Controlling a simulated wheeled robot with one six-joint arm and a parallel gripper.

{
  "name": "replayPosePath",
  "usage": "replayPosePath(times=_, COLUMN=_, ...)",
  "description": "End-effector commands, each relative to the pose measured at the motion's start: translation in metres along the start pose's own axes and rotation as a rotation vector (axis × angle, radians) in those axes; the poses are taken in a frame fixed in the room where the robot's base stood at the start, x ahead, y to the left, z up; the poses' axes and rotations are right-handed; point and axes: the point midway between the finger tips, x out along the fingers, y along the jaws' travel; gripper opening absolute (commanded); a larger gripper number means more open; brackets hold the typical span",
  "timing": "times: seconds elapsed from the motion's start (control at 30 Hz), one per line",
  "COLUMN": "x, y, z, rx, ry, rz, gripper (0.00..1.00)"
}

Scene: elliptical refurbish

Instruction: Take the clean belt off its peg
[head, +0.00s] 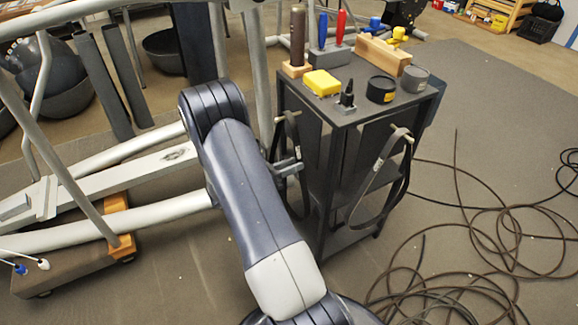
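Two dark belts hang from pegs on a black cart (337,178). One belt (303,196) hangs from the left peg (289,116), partly hidden by my arm and gripper. The other belt (363,196) hangs as a long loop from the pale right peg (401,134). I cannot tell from their look which one is clean. My gripper (292,166) is at the left belt, below its peg, with its fingers pointing right. The fingers are small and overlap the dark belt, so their grip on it is unclear.
The cart top holds a yellow block (322,83), dark round tins (381,89), a small black bottle (347,96) and red and blue handled tools (332,40). A grey tubular machine frame (130,172) fills the left. Loose cable (480,250) coils over the floor at right.

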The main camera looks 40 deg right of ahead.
Motion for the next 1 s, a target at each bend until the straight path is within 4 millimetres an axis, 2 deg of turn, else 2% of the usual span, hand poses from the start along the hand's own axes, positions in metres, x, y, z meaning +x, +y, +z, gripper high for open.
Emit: replayPosePath(times=1.0, x=0.016, y=0.0, z=0.0, rx=0.0, ry=0.001, rz=0.0, gripper=0.27)
